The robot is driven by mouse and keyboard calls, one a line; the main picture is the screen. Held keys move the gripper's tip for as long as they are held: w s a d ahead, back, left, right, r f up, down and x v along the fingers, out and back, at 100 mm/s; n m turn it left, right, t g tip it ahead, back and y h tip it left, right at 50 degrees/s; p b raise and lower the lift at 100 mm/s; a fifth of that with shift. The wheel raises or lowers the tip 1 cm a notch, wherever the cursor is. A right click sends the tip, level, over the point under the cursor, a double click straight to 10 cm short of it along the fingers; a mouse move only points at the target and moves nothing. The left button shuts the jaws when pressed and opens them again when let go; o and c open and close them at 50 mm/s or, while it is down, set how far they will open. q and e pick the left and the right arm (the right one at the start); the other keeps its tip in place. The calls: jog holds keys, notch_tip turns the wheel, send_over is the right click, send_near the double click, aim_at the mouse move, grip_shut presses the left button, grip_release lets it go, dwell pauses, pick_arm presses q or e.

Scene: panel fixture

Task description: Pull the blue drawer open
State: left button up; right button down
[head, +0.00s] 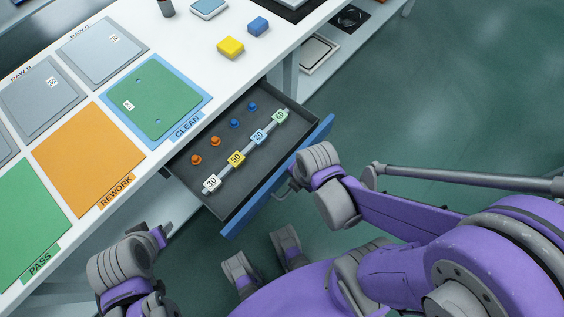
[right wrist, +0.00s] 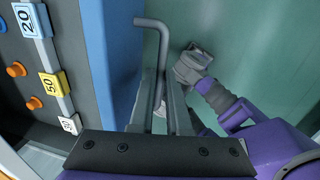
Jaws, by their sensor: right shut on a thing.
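The blue drawer stands pulled out from under the white bench. Its blue front (head: 285,172) faces my side, and its dark tray (head: 215,165) is exposed. The grey bar handle (right wrist: 152,22) sticks out from the blue front in the right wrist view. My right gripper (right wrist: 163,95) is shut on this handle; in the head view the right wrist covers much of the grip. My left gripper (head: 158,235) is at the bench's front edge, left of the drawer and apart from it; its fingers are too small and hidden to judge.
In the drawer lie orange and blue pegs (head: 235,123) and a rod with numbered tags (head: 237,158). On the bench (head: 185,50) are coloured mats, a green plate (head: 158,100), a yellow block (head: 230,47) and a blue block (head: 258,25).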

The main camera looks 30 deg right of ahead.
jog(key=shift+s+d, duration=0.2)
jog(key=shift+s, duration=0.35)
jog(key=shift+s+d, duration=0.2)
jog(key=shift+s, duration=0.3)
jog(key=c, duration=0.9)
grip_release()
jog(key=shift+r, duration=0.1)
jog(key=r+p, duration=0.2)
jog(key=r, duration=0.1)
jog(key=s+r+p, duration=0.1)
jog(key=r+p, duration=0.1)
jog(key=r, duration=0.2)
jog(key=s+r+p, duration=0.1)
jog(key=r+p, duration=0.2)
jog(key=shift+d+r, duration=0.25)
jog(key=shift+d, duration=0.1)
